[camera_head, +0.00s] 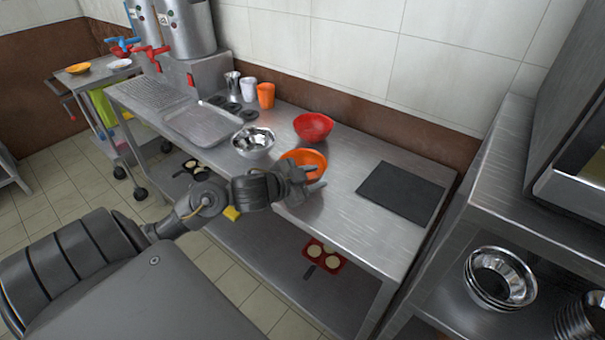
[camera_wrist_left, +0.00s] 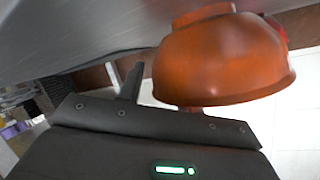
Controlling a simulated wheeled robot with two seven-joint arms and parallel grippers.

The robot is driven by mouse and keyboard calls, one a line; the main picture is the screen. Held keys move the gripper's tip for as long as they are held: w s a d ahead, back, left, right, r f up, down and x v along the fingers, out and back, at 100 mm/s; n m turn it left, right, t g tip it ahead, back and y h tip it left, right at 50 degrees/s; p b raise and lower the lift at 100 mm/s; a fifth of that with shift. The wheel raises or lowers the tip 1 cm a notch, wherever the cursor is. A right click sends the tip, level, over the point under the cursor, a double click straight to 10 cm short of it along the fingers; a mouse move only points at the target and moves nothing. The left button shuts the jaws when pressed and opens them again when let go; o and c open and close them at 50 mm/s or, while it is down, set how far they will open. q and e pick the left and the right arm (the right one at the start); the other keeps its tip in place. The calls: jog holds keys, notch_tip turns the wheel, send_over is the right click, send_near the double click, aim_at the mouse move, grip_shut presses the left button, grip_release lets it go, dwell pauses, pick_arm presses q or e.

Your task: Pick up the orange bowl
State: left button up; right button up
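The orange bowl (camera_head: 305,157) is upright at the front edge of the steel table (camera_head: 345,222), below the red bowl. My left gripper (camera_head: 314,176) is at the bowl's near side with its fingers spread. One finger reaches over the rim and the other is outside, in front of the wall. In the left wrist view, the orange bowl (camera_wrist_left: 222,62) appears upside down, close to the camera. One finger shows left of it; the other is mostly hidden behind the rim. A gap shows between the outer finger and the bowl. My right gripper is not in view.
A red bowl (camera_head: 313,127) stands behind the orange one, a metal bowl (camera_head: 253,142) to its left. A dark mat (camera_head: 400,192) lies to the right. Cups, including an orange cup (camera_head: 266,96), stand near the wall. The table between bowl and mat is clear.

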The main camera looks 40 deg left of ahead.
pick_arm(q)
grip_shut()
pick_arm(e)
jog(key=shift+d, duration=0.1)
pick_arm(q)
jog(key=shift+r, duration=0.1)
